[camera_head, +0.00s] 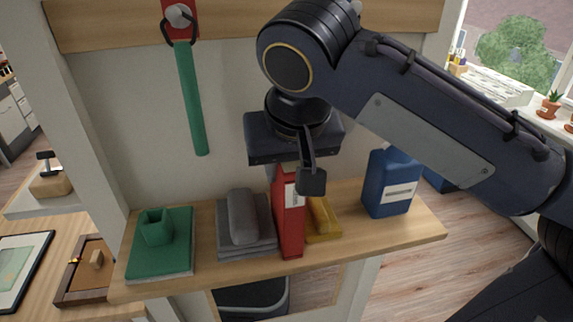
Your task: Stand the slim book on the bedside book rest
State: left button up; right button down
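A slim red upright block with a white label, which looks like the slim book (289,222), stands on a wooden shelf (340,253). My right gripper (292,180) points down at its top from above. One dark finger shows at the book's upper right, in front of its top edge. The other finger is mostly hidden, so I cannot tell whether the fingers touch the book. I cannot make out a book rest for certain. My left gripper is out of view.
Left of the book lie a grey folded stack with a roll (243,217) and a green mat with a green holder (157,232). A yellow item (322,218) is close on its right, then a blue bottle (389,183). A green strap (192,100) hangs above.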

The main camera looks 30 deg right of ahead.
jog(key=c, duration=1.1)
grip_release()
jog(key=shift+r, duration=0.1)
